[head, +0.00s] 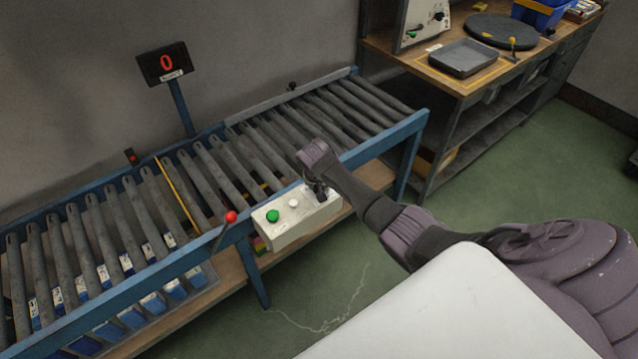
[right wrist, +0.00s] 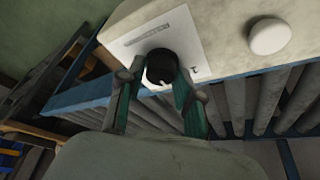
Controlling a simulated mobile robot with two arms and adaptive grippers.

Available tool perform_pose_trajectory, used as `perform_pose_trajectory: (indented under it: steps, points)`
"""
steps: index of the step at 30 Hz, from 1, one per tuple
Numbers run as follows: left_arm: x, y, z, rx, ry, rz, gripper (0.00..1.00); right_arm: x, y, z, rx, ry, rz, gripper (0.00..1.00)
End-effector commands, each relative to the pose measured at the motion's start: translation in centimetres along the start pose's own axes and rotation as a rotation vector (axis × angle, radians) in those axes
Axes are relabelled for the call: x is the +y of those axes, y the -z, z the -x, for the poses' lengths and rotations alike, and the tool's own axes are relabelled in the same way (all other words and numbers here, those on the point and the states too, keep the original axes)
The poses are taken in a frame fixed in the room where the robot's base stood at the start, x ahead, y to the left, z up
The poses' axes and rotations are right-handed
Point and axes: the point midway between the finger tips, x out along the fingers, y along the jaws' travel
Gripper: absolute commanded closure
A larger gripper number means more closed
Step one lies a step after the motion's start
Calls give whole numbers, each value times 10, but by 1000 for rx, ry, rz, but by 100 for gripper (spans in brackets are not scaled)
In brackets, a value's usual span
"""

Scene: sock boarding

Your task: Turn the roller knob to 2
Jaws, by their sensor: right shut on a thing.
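The roller knob (right wrist: 161,67) is a round black knob with a white pointer line, on a white label on the control box (head: 298,218). In the right wrist view my right gripper (right wrist: 158,82) has its two green-padded fingers on either side of the knob, shut on it. The pointer line shows near the knob's lower edge; the setting it marks is too small to read. In the head view the gripper (head: 316,190) reaches down to the right end of the box and hides the knob. My left gripper is in neither view.
The box also carries a green button (head: 273,216) and a white button (head: 293,203). A red-balled lever (head: 231,217) stands left of it. A workbench (head: 465,85) stands at the back right.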

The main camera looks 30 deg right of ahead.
Motion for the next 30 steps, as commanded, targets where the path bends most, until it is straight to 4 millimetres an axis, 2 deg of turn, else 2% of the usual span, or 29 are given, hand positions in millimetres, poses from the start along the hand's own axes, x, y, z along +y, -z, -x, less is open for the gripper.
perform_pose_trajectory:
  steps: [7,8,12,23,26,30]
  points:
    - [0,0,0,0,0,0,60,0,0,0,0,1,1,100]
    - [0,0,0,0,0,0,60,0,0,0,0,0,1,60]
    - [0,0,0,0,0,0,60,0,0,0,0,0,1,40]
    - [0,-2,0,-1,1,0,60,0,0,3,1,2,2,40]
    - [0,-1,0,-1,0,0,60,-1,0,11,2,3,2,40]
    - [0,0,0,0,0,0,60,0,0,32,3,3,2,40]
